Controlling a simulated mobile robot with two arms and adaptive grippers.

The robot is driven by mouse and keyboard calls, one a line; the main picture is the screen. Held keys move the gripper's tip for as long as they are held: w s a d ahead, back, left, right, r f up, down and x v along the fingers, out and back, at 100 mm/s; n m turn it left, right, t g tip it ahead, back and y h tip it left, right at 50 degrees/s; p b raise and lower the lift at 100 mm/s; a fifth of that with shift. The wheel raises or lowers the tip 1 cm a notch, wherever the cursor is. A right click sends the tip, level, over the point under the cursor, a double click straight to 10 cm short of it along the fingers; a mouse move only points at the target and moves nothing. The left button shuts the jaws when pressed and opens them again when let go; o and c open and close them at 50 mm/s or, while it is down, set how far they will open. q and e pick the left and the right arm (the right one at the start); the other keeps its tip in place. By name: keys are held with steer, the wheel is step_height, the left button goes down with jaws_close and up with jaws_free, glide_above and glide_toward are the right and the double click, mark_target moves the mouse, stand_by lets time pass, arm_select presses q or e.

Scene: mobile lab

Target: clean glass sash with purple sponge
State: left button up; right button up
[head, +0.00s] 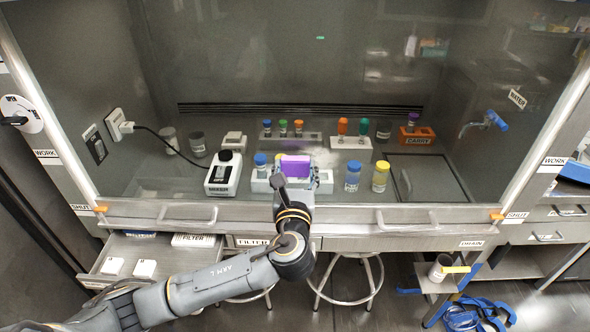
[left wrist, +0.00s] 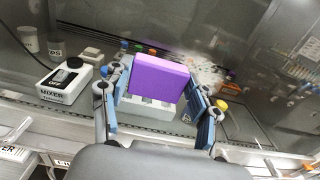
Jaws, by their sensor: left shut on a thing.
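The glass sash (head: 320,75) is a large pane across the front of the hood, with its bottom rail (head: 345,214) level with the SHUT labels. My left gripper (head: 295,178) is in front of the lower middle of the pane, above the rail. It is shut on the purple sponge (head: 295,166). In the left wrist view the purple sponge (left wrist: 160,76) is between the two fingers of my left gripper (left wrist: 160,90), its broad face toward the camera. I cannot tell whether the sponge touches the glass. My right gripper is not in view.
Behind the glass stand a mixer (head: 223,173), a white rack (head: 262,184), blue-capped (head: 353,176) and yellow-capped (head: 381,177) bottles, and an orange carry rack (head: 416,136). Below the rail, an open drawer (head: 150,255) is at left and stools (head: 347,285) in the middle. A cup (head: 440,268) sits at right.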

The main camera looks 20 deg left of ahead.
arm_select(q)
steer(key=shift+w, duration=0.3)
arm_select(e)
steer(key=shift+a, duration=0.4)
arm_select(q)
steer(key=shift+w+a, duration=0.25)
steer(key=shift+w, duration=0.35)
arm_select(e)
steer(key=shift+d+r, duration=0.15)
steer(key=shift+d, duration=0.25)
arm_select(q)
steer(key=shift+d, duration=0.1)
